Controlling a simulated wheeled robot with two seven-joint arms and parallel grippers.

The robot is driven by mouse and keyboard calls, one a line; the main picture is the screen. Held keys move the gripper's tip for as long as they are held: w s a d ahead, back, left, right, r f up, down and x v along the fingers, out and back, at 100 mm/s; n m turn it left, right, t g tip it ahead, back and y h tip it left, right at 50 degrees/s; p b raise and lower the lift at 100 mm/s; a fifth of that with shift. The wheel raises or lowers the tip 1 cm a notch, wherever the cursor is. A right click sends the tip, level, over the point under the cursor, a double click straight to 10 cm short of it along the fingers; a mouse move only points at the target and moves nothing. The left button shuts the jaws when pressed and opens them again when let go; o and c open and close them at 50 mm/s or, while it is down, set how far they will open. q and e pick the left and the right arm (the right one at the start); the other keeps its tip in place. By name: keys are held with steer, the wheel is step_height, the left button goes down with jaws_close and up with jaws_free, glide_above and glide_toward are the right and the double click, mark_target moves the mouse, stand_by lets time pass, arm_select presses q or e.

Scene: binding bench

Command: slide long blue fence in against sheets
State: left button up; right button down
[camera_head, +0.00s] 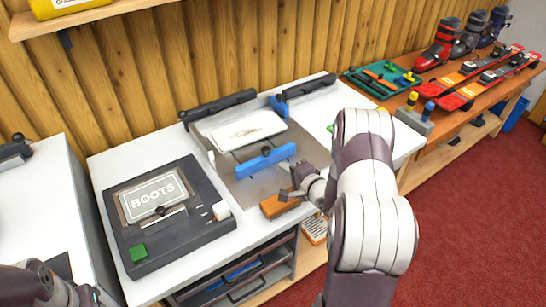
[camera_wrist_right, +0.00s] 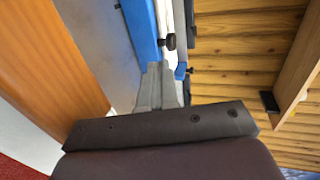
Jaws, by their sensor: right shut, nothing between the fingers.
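The long blue fence (camera_head: 265,161) lies across the grey metal bed (camera_head: 225,170), with a black knob on it. The white sheets (camera_head: 248,130) lie behind it, with a narrow strip of bed visible between them.
A dark BOOTS machine (camera_head: 190,232) stands left of the bed. A small blue stop (camera_head: 279,106) and black clamp bars (camera_head: 218,107) stand at the bed's back. A workbench with skis (camera_head: 480,75) and boots is at the right.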

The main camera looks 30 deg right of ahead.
mark_target(268, 153)
steer(key=x, duration=0.3)
steer(key=r+x, duration=0.1)
steer(key=x, duration=0.1)
steer(key=shift+w+f, duration=0.1)
steer(key=shift+w, duration=0.25)
steer(key=shift+w+a+f, duration=0.1)
steer(key=shift+w, duration=0.45)
arm_select(q)
steer(key=shift+r, duration=0.2)
steer(key=shift+s, duration=0.1)
arm_select(e)
steer(key=shift+s, duration=0.1)
